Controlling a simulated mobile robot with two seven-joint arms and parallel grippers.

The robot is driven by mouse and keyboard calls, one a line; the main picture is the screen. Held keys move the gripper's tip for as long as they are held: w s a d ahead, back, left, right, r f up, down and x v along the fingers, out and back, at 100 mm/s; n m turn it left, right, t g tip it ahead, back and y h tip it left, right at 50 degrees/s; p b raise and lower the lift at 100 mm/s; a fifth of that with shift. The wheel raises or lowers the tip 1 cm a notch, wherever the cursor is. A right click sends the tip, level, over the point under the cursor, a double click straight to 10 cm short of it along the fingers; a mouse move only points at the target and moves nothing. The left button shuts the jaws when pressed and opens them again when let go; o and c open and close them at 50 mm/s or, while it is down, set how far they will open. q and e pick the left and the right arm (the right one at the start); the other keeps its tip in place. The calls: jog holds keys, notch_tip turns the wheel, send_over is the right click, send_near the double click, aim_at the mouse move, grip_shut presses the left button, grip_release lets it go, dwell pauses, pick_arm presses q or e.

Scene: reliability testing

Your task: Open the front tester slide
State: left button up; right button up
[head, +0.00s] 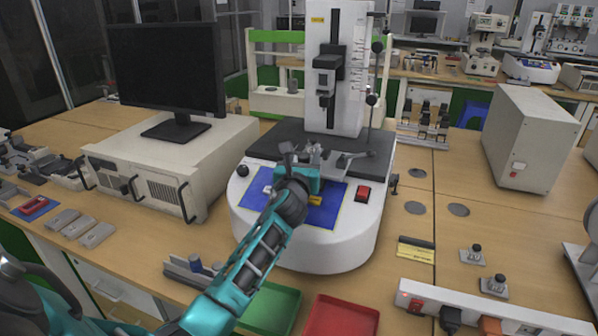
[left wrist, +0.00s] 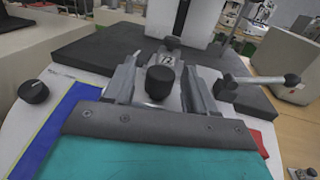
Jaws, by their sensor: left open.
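The tester (head: 345,228) is a white rounded machine with a dark plate, a blue panel and an upright white column, standing mid-table in the head view. My left gripper (head: 303,155) reaches over its front, pointing away from me toward the column. In the left wrist view, the open fingers of my left gripper (left wrist: 161,72) stand on either side of a black round knob (left wrist: 159,83). A small metal part of the front slide (left wrist: 172,62) shows behind the knob. Contact between fingers and knob cannot be told. My arm hides part of the slide in the head view.
A red switch (head: 363,193) is on the tester's front. A monitor (head: 170,68) on a beige case stands left. Green and red trays (head: 338,318) lie in front.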

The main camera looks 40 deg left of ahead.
pick_arm(q)
jog(key=v, duration=1.2)
jog(key=shift+s+p, duration=0.15)
jog(key=shift+p, duration=0.25)
pick_arm(e)
jog(key=shift+s+r, duration=0.1)
jog(key=shift+r, duration=0.3)
